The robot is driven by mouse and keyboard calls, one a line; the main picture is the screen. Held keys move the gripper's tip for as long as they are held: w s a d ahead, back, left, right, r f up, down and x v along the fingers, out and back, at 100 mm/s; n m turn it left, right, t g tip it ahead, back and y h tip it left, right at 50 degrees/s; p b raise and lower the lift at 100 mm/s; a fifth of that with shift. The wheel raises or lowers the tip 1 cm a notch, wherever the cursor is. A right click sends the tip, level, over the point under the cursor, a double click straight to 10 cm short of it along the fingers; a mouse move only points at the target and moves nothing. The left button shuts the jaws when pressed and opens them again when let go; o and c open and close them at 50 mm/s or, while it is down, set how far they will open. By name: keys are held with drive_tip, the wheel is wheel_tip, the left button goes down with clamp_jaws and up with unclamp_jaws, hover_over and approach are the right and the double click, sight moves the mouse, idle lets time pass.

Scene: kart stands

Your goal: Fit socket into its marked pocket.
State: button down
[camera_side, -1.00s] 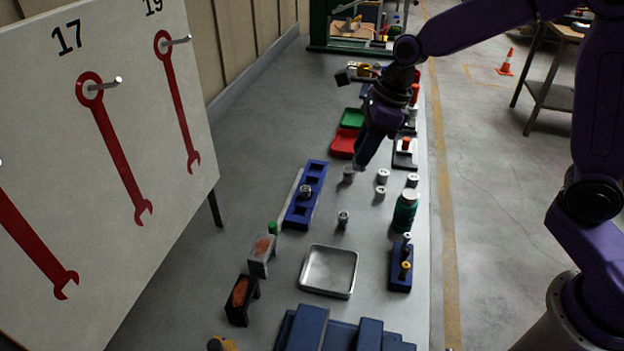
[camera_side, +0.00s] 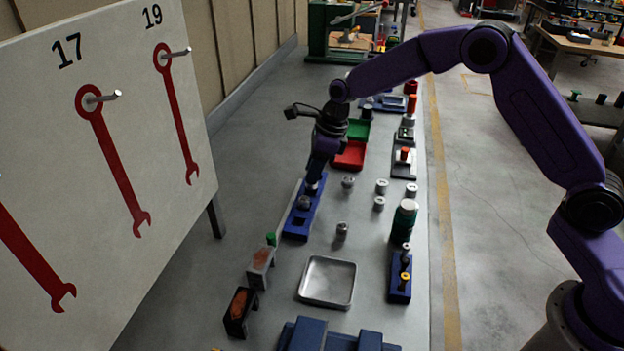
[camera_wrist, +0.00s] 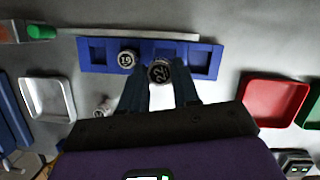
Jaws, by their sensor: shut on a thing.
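My gripper (camera_wrist: 160,82) is shut on a grey metal socket marked 22 (camera_wrist: 160,71). It holds the socket at the blue rack (camera_wrist: 220,62), over or at the pocket just right of the socket marked 19 (camera_wrist: 126,59) in the wrist view. I cannot tell whether the held socket is above the pocket or partly in it. In the side view my gripper (camera_side: 315,184) points down at the far half of the rack (camera_side: 294,228), and the 19 socket (camera_side: 304,202) sits in a nearer pocket. The rack's end pockets look empty in the wrist view. Any pocket markings are unreadable.
A loose socket (camera_side: 347,184) stands right of the rack, and another (camera_side: 341,230) stands nearer. A metal tray (camera_side: 327,282), red bin (camera_side: 350,155) and green bottle (camera_side: 403,221) are around. The wrench board (camera_side: 95,150) rises at left.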

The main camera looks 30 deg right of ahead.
drive_tip(key=shift+d+x, duration=0.2)
drive_tip(key=shift+x, duration=0.7)
drive_tip(key=shift+d+x, duration=0.15)
drive_tip(key=shift+x, duration=0.8)
drive_tip(key=shift+f, duration=0.2)
drive_tip(key=c, duration=1.1)
unclamp_jaws()
drive_tip(key=v, duration=1.2)
drive_tip(key=shift+r, duration=0.1)
